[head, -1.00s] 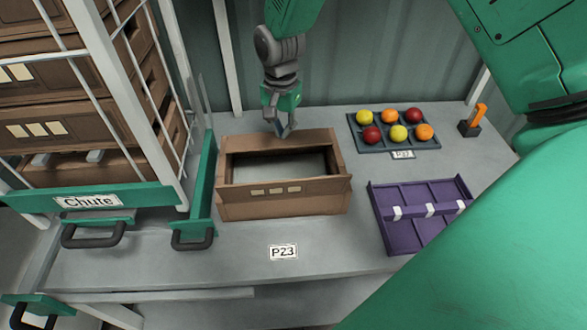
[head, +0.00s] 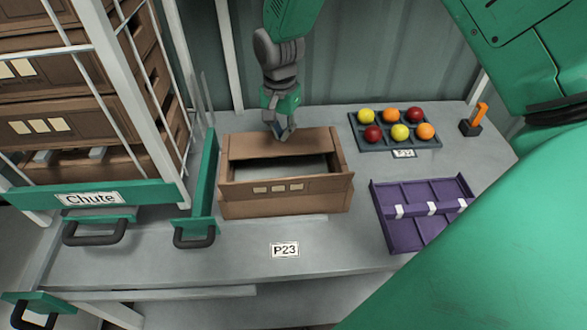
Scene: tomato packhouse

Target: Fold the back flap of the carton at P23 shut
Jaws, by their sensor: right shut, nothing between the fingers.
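The brown carton (head: 285,205) stands open-topped on the grey table behind the P23 label (head: 285,250). Its back flap (head: 265,146) leans forward from the back edge and covers the rear part of the opening; the grey inside still shows in front of it. The front wall carries three pale patches. My right gripper (head: 283,132) points down at the carton's back edge, shut and empty, with its fingertips at the flap's upper edge. I cannot tell whether they touch it. My left gripper is not in view.
The green-edged chute (head: 90,198) with stacked cartons stands at left, its green side rail (head: 204,180) close to the carton. The table's front is clear.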

